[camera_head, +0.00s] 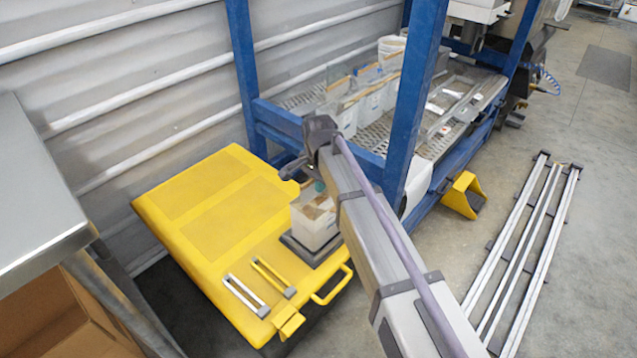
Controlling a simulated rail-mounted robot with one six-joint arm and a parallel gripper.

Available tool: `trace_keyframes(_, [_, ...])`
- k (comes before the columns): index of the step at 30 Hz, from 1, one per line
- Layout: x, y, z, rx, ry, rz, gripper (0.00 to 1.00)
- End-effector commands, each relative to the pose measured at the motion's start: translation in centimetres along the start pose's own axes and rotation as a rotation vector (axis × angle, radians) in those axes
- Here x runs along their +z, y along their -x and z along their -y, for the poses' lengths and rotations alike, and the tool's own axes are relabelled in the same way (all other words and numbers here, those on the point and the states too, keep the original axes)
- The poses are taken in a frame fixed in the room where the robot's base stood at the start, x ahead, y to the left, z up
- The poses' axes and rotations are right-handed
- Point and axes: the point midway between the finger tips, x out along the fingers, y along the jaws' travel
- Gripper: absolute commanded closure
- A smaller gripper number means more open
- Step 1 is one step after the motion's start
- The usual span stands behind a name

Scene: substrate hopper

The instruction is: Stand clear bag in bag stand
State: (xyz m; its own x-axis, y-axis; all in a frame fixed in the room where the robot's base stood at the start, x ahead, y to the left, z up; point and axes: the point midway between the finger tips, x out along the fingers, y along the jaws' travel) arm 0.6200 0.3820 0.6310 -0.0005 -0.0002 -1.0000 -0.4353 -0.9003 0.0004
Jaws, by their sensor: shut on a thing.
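A clear, whitish bag (314,226) with brown material inside is upright over a dark flat base (298,254) on the yellow platform. This base may be the bag stand, but I cannot tell for sure. My gripper (303,178) is at the bag's top edge, shut on it, and my arm hides its right side. The fingertips are small and partly hidden by my wrist. I cannot tell whether the bag's bottom touches the base.
The yellow platform (205,205) carries two slim bar tools (246,294) near its front. A blue frame (246,70) behind holds several clear bags (372,100) on a mesh shelf. A metal table (35,200) stands left. Metal rails (525,250) lie on the floor at right.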

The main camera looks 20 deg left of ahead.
Motion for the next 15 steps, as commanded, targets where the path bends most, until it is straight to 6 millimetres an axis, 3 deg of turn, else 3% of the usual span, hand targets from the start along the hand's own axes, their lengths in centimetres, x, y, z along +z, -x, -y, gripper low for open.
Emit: trace_keyframes(15, [0.0, -0.82, 0.0, 0.0, 0.0, 0.0, 1.0])
